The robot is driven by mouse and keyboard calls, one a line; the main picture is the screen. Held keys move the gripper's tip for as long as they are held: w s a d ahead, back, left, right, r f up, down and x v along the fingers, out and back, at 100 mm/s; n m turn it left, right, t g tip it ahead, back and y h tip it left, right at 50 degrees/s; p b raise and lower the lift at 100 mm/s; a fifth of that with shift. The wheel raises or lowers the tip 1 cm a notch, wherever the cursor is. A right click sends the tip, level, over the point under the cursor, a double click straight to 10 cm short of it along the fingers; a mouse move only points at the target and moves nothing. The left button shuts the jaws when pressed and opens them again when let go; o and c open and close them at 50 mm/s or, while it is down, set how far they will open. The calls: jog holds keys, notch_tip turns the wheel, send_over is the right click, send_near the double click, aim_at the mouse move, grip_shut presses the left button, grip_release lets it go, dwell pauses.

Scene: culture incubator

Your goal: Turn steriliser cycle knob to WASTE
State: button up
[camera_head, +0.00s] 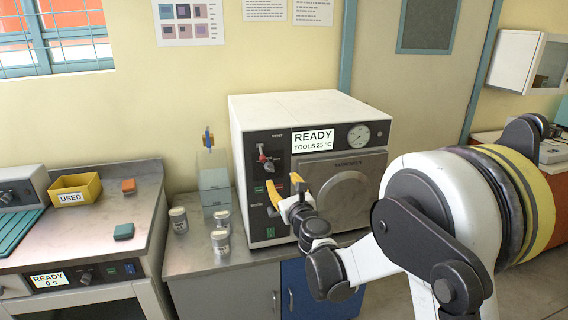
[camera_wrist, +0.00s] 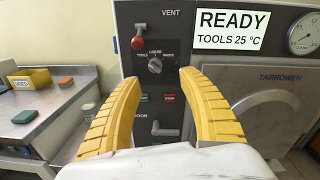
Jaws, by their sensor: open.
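The steriliser (camera_head: 285,107) is a white box with a dark front panel on the metal bench. Its display reads READY, TOOLS 25 °C. The cycle knob (camera_wrist: 155,65) is a small dark round knob under the labels TOOLS, LIQUID and WASTE; its exact pointing is too small to read surely. My gripper (camera_wrist: 160,77) has two yellow fingers spread apart, empty. In the wrist view the knob shows between and just beyond the fingertips, apart from them. In the head view my gripper (camera_head: 283,180) is in front of the panel's lower left part.
A red vent lever (camera_wrist: 138,42) is above the knob. Green and red buttons (camera_wrist: 169,97) and a door handle (camera_wrist: 165,130) lie below. The steriliser door (camera_head: 345,185) is at right. Several lidded jars (camera_head: 220,241) stand left on the bench.

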aim_at(271, 170)
jog(key=shift+n+y, duration=0.3)
jog(key=shift+n, duration=0.4)
jog(key=b+x, duration=0.1)
jog(key=x, duration=0.2)
jog(key=b+x, duration=0.1)
jog(key=x, duration=0.3)
jog(key=f+b+x, duration=0.1)
jog(key=x, duration=0.3)
jog(key=shift+a, duration=0.4)
grip_shut()
